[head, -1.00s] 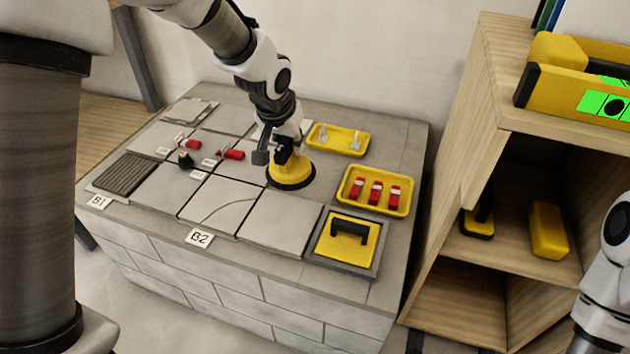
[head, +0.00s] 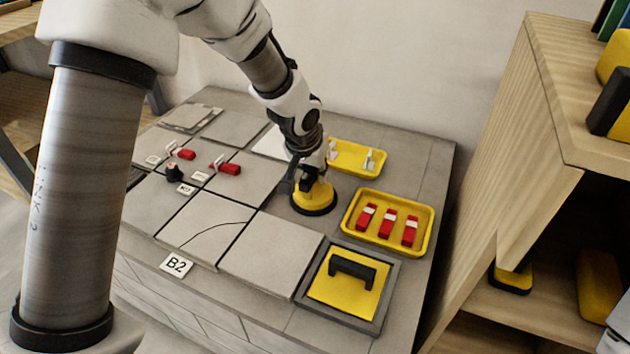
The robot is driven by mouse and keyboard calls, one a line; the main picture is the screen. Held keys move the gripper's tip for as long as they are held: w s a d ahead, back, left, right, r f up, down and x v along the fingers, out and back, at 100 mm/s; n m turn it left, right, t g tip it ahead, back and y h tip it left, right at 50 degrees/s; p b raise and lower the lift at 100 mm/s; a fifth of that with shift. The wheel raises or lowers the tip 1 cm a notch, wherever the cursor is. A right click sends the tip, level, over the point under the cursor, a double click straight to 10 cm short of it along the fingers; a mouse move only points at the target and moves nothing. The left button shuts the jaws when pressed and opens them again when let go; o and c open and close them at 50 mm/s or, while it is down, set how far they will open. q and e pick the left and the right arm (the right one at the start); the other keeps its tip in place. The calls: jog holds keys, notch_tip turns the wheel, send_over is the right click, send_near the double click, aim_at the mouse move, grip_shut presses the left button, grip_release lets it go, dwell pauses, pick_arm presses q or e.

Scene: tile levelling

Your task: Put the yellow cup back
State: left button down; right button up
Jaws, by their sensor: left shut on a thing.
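The yellow cup (head: 316,197), a round yellow body with a black rim at the bottom, is upright near the middle of the tiled bench. My left gripper (head: 313,180) comes down from above and is shut on its top. The cup is between the grey tiles and the yellow tray with red pieces. I cannot tell whether its rim touches the surface. My right gripper is out of view.
The bench (head: 425,165) carries grey tiles (head: 270,255), a yellow tray (head: 430,220) with red pieces, another yellow tray (head: 355,157), and a yellow plate with a black handle (head: 350,268). A wooden shelf (head: 540,130) stands right.

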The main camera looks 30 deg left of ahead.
pick_arm(q)
jog(key=shift+f, duration=0.2)
jog(key=c, duration=1)
grip_release()
jog(key=shift+r, duration=0.1)
jog(key=shift+r, duration=0.15)
jog(key=p+v, duration=0.5)
jog(key=v, duration=0.7)
jog(key=shift+r+p, duration=0.1)
jog(key=shift+p, duration=0.3)
